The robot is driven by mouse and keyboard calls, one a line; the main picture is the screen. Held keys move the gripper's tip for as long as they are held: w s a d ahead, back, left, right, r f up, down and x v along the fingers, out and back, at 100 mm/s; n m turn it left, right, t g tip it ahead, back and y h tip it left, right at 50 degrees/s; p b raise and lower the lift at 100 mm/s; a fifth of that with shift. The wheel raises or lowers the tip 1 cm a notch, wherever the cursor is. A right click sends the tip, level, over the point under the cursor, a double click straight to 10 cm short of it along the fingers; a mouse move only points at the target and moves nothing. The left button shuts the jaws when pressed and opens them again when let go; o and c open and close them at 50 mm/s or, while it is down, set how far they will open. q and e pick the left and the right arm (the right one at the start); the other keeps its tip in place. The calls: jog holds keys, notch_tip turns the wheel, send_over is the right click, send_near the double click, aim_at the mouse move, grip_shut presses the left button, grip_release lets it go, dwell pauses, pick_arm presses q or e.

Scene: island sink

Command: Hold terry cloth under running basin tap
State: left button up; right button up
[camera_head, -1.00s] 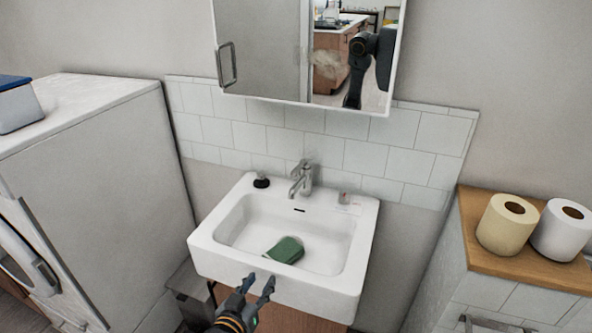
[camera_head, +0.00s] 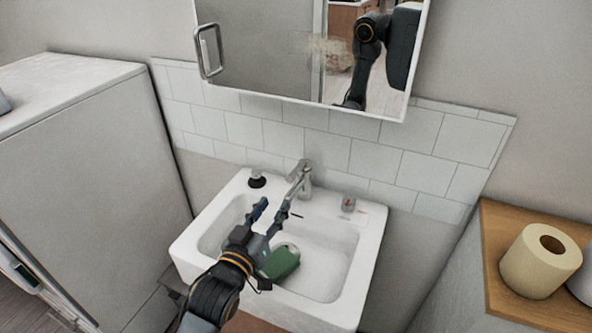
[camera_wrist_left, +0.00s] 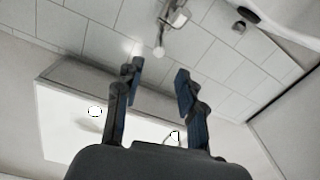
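My right gripper is not in view.
A black-topped stopper (camera_head: 257,179) and a small item (camera_head: 348,204) sit on the basin's back rim. A mirror cabinet (camera_head: 262,50) hangs above. A white appliance (camera_head: 90,150) stands left; a wooden shelf (camera_head: 497,235) with toilet rolls (camera_head: 541,262) is at right.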

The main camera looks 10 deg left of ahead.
pick_arm(q)
send_near(293, 173)
jog(key=w, duration=0.2)
jog(key=shift+w+d+f+p, duration=0.15)
jog(key=shift+w+f+p, duration=0.15)
jog(key=shift+w, duration=0.1)
jog(key=w, duration=0.4)
jog(key=w+d, duration=0.1)
jog(key=w, duration=0.1)
jog(key=shift+w+f+p, duration=0.1)
jog(key=shift+w+p, duration=0.1)
jog(key=shift+p, duration=0.1)
jog(key=shift+w+d+f, duration=0.1)
jog(key=shift+w, duration=0.35)
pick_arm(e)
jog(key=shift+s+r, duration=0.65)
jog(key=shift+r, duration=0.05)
pick_arm(q)
grip_shut()
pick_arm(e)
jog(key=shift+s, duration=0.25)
